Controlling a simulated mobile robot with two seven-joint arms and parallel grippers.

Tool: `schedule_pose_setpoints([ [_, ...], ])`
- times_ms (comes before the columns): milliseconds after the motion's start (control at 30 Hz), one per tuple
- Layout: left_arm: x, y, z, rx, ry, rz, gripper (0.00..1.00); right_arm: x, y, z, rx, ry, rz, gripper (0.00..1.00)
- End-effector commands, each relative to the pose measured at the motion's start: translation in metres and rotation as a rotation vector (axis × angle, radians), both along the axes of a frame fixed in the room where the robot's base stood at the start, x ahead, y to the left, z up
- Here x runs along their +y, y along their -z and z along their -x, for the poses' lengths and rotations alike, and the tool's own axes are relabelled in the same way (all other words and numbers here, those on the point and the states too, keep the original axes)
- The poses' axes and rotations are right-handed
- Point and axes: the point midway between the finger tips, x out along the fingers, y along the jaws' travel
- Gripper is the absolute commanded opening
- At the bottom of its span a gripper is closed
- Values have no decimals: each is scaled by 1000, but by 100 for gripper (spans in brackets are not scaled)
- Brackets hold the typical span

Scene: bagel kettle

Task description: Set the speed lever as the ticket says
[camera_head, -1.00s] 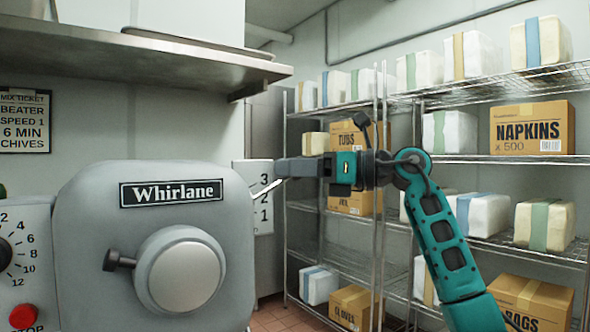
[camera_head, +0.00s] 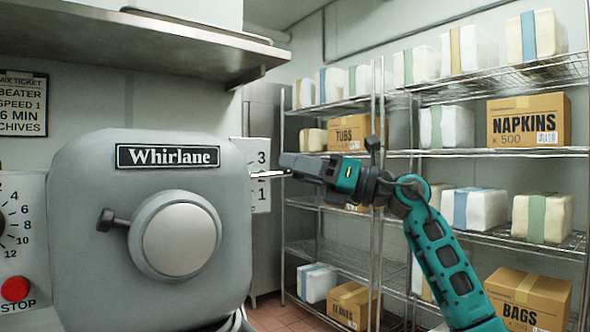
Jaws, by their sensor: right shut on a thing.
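The grey mixer marked Whirlane (camera_head: 180,250) stands at the left. The speed lever (camera_head: 265,176) is a thin metal rod at its right side. It lies about level across the white scale plate (camera_head: 261,200), over the 2, with 3 above and 1 below. My right gripper (camera_head: 283,168) is shut on the lever's outer end, and its fingers hide the tip. The mix ticket (camera_head: 22,105) on the left wall reads beater, speed 1, 6 min, chives. My left gripper is out of view.
A round hub with a dark knob (camera_head: 178,238) sticks out of the mixer's front. A timer dial and red stop button (camera_head: 15,289) are at the far left. A steel shelf (camera_head: 140,40) hangs above. Wire racks with boxes (camera_head: 528,121) stand behind my right arm.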

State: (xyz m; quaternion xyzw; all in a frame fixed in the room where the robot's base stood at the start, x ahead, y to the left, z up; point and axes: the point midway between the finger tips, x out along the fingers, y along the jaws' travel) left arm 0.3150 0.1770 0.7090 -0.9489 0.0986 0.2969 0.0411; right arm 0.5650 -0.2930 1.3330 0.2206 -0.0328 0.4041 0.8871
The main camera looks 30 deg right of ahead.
Motion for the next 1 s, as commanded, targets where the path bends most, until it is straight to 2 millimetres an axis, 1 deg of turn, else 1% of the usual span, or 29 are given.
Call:
schedule_pose_setpoints([
  [33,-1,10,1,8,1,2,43,2,16,-1,17,-4,-30,0],
  [167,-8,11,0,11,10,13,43,2,27,-1,33,-5,-142,0],
  [267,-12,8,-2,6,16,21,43,3,35,-1,46,-5,-223,0],
  [400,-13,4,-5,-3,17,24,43,6,43,0,59,-6,-320,0],
  [700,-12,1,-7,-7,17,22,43,10,54,0,75,-6,-451,0],
  [1000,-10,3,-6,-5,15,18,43,11,57,1,78,-5,-488,0],
])
